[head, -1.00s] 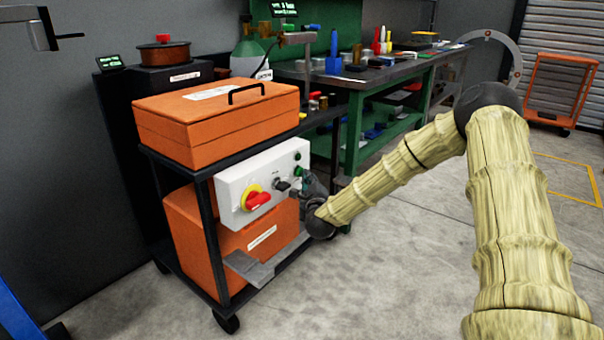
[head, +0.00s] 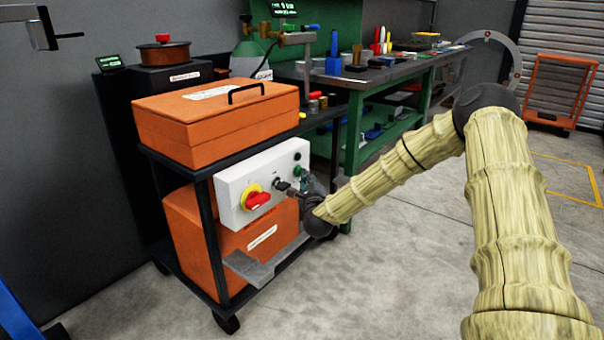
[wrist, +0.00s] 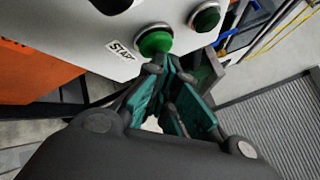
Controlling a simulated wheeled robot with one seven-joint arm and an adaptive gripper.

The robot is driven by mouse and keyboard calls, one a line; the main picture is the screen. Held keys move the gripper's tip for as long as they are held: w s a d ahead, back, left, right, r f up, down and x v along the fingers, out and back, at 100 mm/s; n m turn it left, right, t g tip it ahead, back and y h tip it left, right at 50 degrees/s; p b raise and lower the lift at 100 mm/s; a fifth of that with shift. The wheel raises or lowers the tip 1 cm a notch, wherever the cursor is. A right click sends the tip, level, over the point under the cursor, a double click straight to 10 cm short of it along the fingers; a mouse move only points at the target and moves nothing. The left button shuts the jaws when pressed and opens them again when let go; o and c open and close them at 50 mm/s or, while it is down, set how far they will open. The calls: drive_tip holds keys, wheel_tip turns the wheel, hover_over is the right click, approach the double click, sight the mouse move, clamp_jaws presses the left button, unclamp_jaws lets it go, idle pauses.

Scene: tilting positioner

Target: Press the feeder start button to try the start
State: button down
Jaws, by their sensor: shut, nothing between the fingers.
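The white control box (head: 232,198) is mounted on the front of the cart. In the wrist view, the green start button (wrist: 155,41) sits in a silver ring beside a label reading START. My gripper (wrist: 166,68) is shut and empty. Its fingertips are right at the lower edge of the button in the picture; I cannot tell whether they touch it. A darker green round lamp or button (wrist: 206,18) is next to it. In the head view, my gripper (head: 307,184) is at the right end of the box, beside the green button (head: 297,170).
A red-and-yellow rotary switch (head: 257,198) and a black selector (head: 281,186) are on the same box. A grey bracket (head: 250,268) juts out below. An orange toolbox (head: 215,122) lies on the cart top. A green workbench (head: 356,130) stands behind. The floor at right is open.

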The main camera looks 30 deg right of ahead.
drive_tip(key=shift+s, duration=0.1)
drive_tip(key=shift+s+d, duration=0.3)
drive_tip(key=shift+s, duration=0.4)
drive_tip(key=shift+s+d, duration=0.1)
drive_tip(key=shift+s, duration=0.05)
drive_tip(key=s, duration=0.1)
drive_tip(key=s+d+p, duration=0.1)
drive_tip(key=s, duration=0.2)
drive_tip(key=shift+s+d, duration=0.15)
drive_tip(key=shift+d, duration=0.25)
drive_tip(key=shift+s, duration=0.1)
idle(0.7)
